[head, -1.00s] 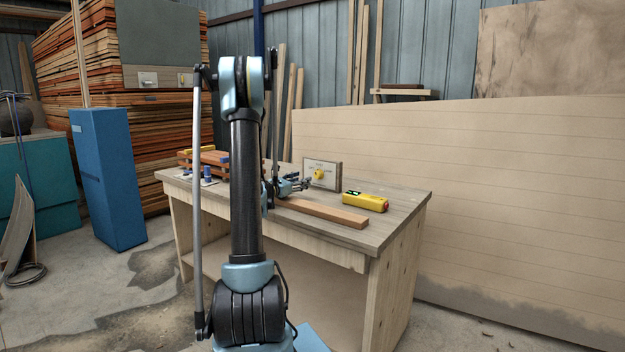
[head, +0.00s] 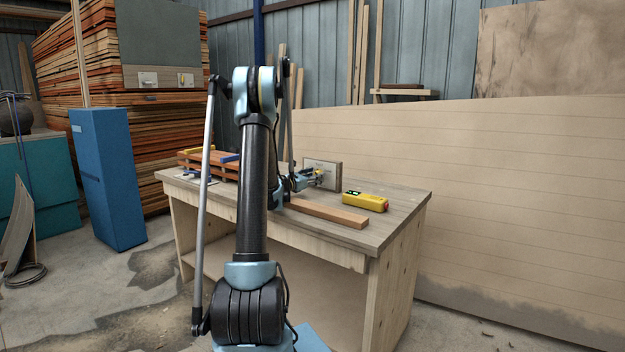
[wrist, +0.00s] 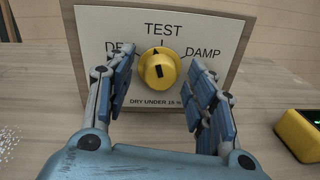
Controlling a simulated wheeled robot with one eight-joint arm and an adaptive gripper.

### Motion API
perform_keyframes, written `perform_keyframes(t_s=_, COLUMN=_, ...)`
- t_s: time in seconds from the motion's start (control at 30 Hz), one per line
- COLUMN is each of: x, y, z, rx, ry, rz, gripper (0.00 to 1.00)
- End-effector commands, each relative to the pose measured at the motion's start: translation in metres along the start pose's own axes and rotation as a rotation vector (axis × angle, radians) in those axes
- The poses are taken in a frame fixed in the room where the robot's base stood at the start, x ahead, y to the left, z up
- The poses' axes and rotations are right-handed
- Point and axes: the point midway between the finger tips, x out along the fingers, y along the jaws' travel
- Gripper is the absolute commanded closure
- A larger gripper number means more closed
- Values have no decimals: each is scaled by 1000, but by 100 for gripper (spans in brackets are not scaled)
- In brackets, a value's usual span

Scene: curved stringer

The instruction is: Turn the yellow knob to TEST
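The panel (wrist: 215,30) carries the words TEST, DAMP and a partly hidden label at left starting with D. The yellow knob (wrist: 157,75) is at its middle; a small black mark on its upper rim sits slightly left of the tick under TEST. My gripper (wrist: 160,66) is open, with one finger on each side of the knob and gaps visible between. In the head view my gripper (head: 316,176) is in front of the panel (head: 334,164) and largely hides the knob.
On the workbench (head: 400,205), a yellow meter (head: 365,201) with a green display lies right of my gripper; it also shows in the wrist view (wrist: 300,132). A wood strip (head: 328,213) lies in front. Clamped boards (head: 205,165) are at the left.

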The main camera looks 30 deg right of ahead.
Motion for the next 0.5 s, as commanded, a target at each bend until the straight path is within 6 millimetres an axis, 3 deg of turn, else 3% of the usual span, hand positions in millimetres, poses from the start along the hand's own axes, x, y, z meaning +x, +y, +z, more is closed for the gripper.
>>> perform_keyframes(t_s=0.03, x=0, y=0, z=0, rx=0, ry=0, rz=0, gripper=59)
perform_keyframes(t_s=0.2, x=0, y=0, z=0, rx=0, ry=0, rz=0, gripper=94)
perform_keyframes(t_s=0.5, x=0, y=0, z=0, rx=75, ry=5, rz=0, gripper=94)
